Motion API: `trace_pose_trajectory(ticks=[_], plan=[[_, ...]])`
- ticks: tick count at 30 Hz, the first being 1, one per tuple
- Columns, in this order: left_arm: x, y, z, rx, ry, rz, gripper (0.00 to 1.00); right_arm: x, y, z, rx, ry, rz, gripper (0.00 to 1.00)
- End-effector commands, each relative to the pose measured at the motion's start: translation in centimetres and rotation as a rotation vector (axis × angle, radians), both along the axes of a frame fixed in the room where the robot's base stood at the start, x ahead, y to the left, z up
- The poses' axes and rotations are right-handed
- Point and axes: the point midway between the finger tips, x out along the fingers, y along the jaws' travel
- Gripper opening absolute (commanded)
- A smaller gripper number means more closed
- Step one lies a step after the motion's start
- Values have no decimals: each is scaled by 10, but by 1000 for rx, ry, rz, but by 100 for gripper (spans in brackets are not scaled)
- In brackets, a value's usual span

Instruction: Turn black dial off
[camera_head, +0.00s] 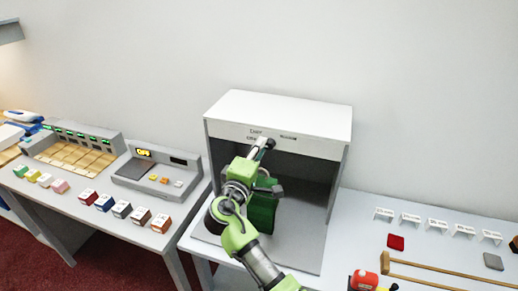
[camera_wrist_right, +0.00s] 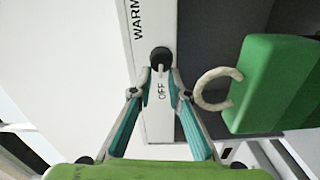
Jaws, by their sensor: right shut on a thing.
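The black dial (camera_wrist_right: 160,57) is on the pale front strip of the white light booth (camera_head: 278,112). In the right wrist view it sits between the labels WARM and OFF. A small pale mark on the dial points toward OFF. My right gripper (camera_wrist_right: 158,76) has its two fingers closed in on the dial from both sides. In the head view the right gripper (camera_head: 262,145) reaches up to the booth's front strip, and its fingers largely hide the dial. My left gripper is not in view.
A green object (camera_head: 262,212) stands inside the booth behind my arm; the wrist view shows a green block (camera_wrist_right: 275,85) with a cream ring beside the fingers. Colored blocks (camera_head: 123,209) line the left counter.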

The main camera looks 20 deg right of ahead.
Motion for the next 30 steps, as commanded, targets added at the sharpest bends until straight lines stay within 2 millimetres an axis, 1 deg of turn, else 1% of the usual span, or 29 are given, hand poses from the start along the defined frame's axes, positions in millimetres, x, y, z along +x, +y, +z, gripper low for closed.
trace_pose_trajectory(ticks=[3,4,6,23,26,30], plan=[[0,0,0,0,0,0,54,0,-3,1,-1,-2,-5,0],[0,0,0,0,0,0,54,0,-3,1,-2,-3,-5,19],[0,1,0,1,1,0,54,0,-3,1,-1,-3,-5,34],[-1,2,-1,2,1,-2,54,0,-1,-3,8,1,-2,34],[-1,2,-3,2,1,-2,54,0,-1,-4,39,-19,-2,34],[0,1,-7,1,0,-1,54,-1,-1,-2,140,-87,-2,34]])
